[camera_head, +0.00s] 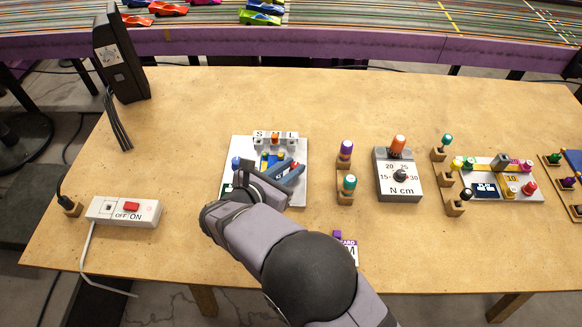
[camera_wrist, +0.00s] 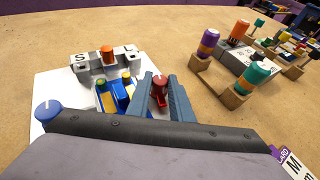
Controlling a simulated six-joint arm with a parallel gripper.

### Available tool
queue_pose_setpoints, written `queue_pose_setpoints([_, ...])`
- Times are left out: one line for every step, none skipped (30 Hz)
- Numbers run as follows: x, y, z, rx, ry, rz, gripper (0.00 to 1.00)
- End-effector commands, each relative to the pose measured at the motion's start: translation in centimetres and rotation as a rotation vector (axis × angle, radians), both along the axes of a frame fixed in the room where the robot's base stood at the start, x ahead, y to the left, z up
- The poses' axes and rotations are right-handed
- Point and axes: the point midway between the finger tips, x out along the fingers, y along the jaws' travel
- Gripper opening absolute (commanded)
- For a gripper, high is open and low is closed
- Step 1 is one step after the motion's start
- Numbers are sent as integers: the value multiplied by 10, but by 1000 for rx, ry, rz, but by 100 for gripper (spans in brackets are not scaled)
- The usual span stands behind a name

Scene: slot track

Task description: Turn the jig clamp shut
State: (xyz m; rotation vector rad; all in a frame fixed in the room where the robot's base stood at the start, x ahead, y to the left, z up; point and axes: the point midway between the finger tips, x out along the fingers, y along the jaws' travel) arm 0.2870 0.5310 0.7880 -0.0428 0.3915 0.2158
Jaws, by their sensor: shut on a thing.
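The jig is a white board (camera_head: 242,146) left of the table's middle; it also shows in the wrist view (camera_wrist: 48,88). A red clamp knob (camera_wrist: 159,92) stands at its right side, between the two blue-grey fingers of my gripper (camera_wrist: 160,80). The fingers are shut on it. In the head view my gripper (camera_head: 290,172) reaches over the jig and mostly hides the knob. Blue and yellow parts (camera_wrist: 112,94) sit in the jig's middle. A blue knob (camera_wrist: 47,109) is at its left. Behind is an S–L block (camera_wrist: 88,62) with an orange knob (camera_wrist: 107,53).
Purple (camera_head: 346,149) and teal (camera_head: 349,184) handled tools stand in a wooden holder right of the jig. Beyond is an N cm torque box (camera_head: 400,178). A power strip (camera_head: 124,211) lies at the left. The table between the jig and power strip is clear.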

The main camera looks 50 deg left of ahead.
Motion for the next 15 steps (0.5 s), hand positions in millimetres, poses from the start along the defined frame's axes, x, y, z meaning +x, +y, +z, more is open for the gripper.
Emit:
queue_pose_setpoints([-1, 1, 0, -1, 0, -18, 0])
queue_pose_setpoints([-1, 1, -1, 0, 1, -30, 0])
queue_pose_setpoints([-1, 1, -1, 0, 0, -49, 0])
queue_pose_setpoints([-1, 2, -1, -1, 1, -64, 0])
queue_pose_setpoints([-1, 2, -1, 0, 0, -78, 0])
queue_pose_setpoints([-1, 2, -1, 1, 1, -99, 0])
queue_pose_setpoints([-1, 3, -2, 0, 0, -113, 0])
queue_pose_setpoints([-1, 3, -2, 1, 1, -128, 0])
queue_pose_setpoints([-1, 4, -2, 1, 0, -147, 0])
queue_pose_setpoints([-1, 4, -2, 0, 1, -161, 0])
queue_pose_setpoints([-1, 4, -2, 0, 1, -174, 0])
queue_pose_setpoints([-1, 4, -2, -1, 1, -191, 0])
queue_pose_setpoints([-1, 5, -2, 0, 1, -204, 0])
queue_pose_setpoints([-1, 5, -2, 1, 0, -215, 0])
queue_pose_setpoints([-1, 5, -2, 0, 1, -229, 0])
